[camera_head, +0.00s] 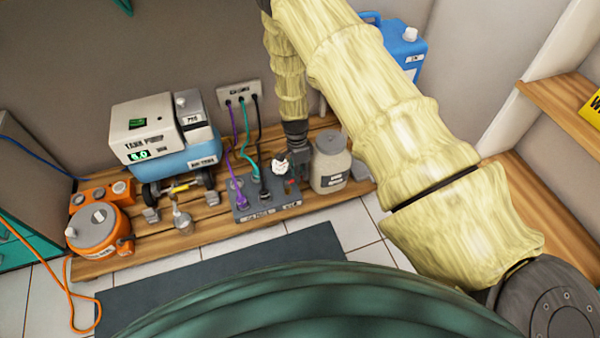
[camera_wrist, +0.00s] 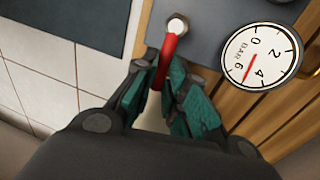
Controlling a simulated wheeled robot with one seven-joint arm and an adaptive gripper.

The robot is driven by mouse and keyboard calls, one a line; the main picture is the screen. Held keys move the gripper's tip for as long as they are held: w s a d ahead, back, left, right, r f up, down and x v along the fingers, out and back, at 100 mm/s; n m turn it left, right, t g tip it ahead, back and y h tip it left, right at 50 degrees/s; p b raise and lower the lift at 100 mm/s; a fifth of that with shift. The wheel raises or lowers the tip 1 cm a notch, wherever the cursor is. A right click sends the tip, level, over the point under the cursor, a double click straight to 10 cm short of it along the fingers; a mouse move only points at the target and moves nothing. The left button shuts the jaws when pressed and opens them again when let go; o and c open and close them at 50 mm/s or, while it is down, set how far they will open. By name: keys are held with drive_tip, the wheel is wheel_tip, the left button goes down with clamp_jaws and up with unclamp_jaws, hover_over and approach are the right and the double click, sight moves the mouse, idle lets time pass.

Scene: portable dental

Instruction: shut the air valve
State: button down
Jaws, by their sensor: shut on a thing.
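The air valve has a red lever (camera_wrist: 166,52) with a round pale metal pivot (camera_wrist: 178,24) at its top end in the wrist view. My gripper (camera_wrist: 160,74) has its teal fingers closed on both sides of the lever. In the head view my gripper (camera_head: 299,160) reaches down to the right end of the grey control box (camera_head: 265,210), where a bit of red shows. A round gauge marked BAR (camera_wrist: 262,55) beside the valve has its red needle between 4 and 6.
Purple, teal and black hoses run from the box to a wall plate (camera_head: 239,93). A lidded jar (camera_head: 330,165) stands close to the right of my gripper. A blue and white tank unit (camera_head: 165,135) and an orange device (camera_head: 97,228) stand left on the wooden board.

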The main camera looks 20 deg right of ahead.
drive_tip(key=c, duration=1.5)
unclamp_jaws()
drive_tip(key=shift+o, duration=0.2)
wheel_tip(320, 180, up, 12)
drive_tip(key=w, duration=0.2)
drive_tip(key=shift+w+f, duration=0.15)
drive_tip(key=shift+w, duration=0.05)
